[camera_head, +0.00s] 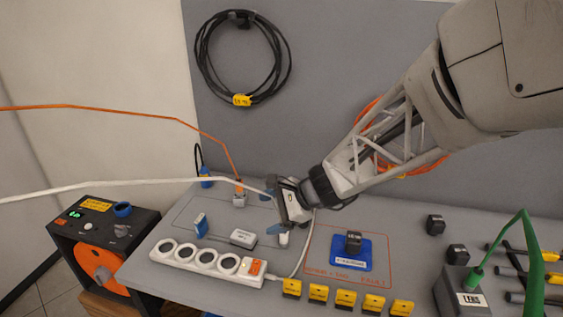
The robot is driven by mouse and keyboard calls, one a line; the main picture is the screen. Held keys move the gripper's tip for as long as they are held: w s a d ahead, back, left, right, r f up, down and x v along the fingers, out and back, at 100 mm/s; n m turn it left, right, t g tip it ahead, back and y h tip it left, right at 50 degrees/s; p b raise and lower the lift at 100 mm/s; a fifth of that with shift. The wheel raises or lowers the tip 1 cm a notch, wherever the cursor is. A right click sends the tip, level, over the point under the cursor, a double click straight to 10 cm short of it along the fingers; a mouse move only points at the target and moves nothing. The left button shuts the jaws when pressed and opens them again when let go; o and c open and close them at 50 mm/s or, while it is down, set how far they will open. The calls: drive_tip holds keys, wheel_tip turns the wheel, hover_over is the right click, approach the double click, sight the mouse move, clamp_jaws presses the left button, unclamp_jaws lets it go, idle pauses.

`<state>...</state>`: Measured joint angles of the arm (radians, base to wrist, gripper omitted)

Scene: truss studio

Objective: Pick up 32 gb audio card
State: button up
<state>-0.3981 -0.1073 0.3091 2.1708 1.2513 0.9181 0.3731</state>
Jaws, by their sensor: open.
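My gripper (279,214) is open, pointing down and left over the grey table. A small white piece (283,239) shows just under its lower finger; I cannot tell whether they touch. No label reading 32 GB audio can be made out. Small card-like or block-like things include a dark block (353,240) on a blue pad (349,262), right of my gripper, and two dark blocks farther right, one behind (435,224) and one nearer (456,255). A blue upright piece (200,225) and a white labelled box (243,238) stand to the left.
A white power strip (207,260) lies along the left front edge, with yellow labelled tabs (345,298) to its right. A green cable (500,240) rises from a grey box (465,292) at right.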

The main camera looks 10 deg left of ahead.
drive_tip(key=w+a+f+m+y, duration=0.1)
drive_tip(key=w+a+f+m, duration=0.15)
drive_tip(key=a, duration=0.25)
drive_tip(key=w+a+f+m+y, duration=0.1)
drive_tip(key=a+f, duration=0.2)
drive_tip(key=a, duration=0.2)
drive_tip(key=m+t+y, duration=0.1)
drive_tip(key=m, duration=0.4)
approach(203, 222)
drive_tip(key=x, duration=0.5)
drive_tip(key=shift+s, duration=0.3)
drive_tip(key=shift+x, duration=1.25)
drive_tip(key=shift+a, duration=0.1)
drive_tip(key=shift+x, duration=2.5)
drive_tip(key=shift+w+r, duration=0.1)
drive_tip(key=shift+w, duration=0.1)
drive_tip(key=shift+c, duration=0.2)
drive_tip(key=c, duration=1)
